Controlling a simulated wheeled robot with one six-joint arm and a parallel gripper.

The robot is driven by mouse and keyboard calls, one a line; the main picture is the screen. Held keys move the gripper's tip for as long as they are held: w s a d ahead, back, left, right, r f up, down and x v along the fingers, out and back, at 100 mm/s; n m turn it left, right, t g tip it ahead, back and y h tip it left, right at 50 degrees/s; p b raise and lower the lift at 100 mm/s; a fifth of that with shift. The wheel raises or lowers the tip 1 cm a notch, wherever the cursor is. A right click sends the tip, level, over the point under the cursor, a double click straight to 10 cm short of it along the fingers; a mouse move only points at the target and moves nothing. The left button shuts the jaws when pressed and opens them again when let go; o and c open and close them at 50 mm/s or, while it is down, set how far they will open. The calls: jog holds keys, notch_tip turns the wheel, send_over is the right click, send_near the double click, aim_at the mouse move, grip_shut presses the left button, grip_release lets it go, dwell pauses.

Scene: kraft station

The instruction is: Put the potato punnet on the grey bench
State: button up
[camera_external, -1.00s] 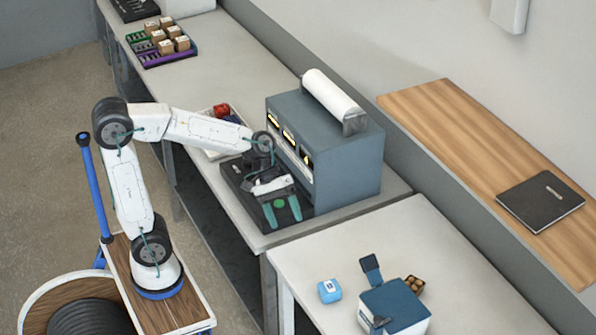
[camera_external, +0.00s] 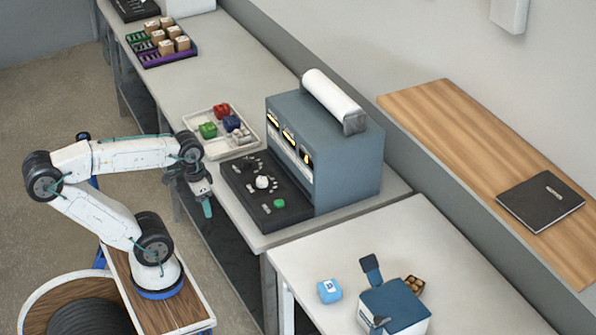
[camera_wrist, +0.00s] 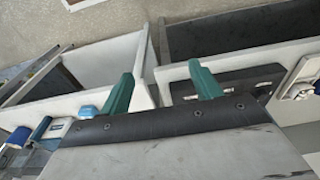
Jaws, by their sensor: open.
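A small punnet of round brown items (camera_external: 414,284), which look like potatoes, sits on the near pale table (camera_external: 455,275), just behind a blue-grey machine. The long pale grey bench (camera_external: 225,62) runs back from this table; I cannot tell which surface is the task's grey bench. My gripper (camera_external: 206,207) hangs in the air off the front edge of the long bench, well left of the punnet. In the wrist view its two green fingers (camera_wrist: 163,88) stand apart with nothing between them. I cannot make out the punnet in the wrist view.
The blue-grey machine (camera_external: 393,306) and a light blue box (camera_external: 329,291) stand on the near table. A tall slate cabinet with a roll (camera_external: 345,165), a dark panel (camera_external: 238,182) and a white tray (camera_external: 192,146) occupy the long bench. The near table's right side is clear.

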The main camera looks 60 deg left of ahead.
jog(key=w+d+r+n+h, duration=0.1)
jog(key=w+d+r+n, duration=0.15)
jog(key=w+d, duration=0.4)
jog(key=w+d+r+n+h, duration=0.2)
jog(key=w+d+n, duration=0.15)
jog(key=w, duration=0.65)
jog(key=n+t+h, duration=0.2)
jog(key=n+h, duration=0.2)
jog(key=n, duration=1.1)
send_over(412, 282)
jog(key=s+a, duration=0.3)
jog(key=a, duration=0.3)
notch_tip(412, 282, down, 12)
jog(key=shift+n, duration=0.8)
jog(key=x, duration=0.5)
jog(key=shift+w+d+r, duration=0.1)
jog(key=shift+w+d, duration=0.25)
jog(key=shift+d, duration=0.1)
jog(key=x, duration=0.5)
jog(key=shift+a+f, duration=0.1)
jog(key=shift+f, duration=0.35)
jog(key=c, duration=0.9)
jog(key=shift+r, duration=0.1)
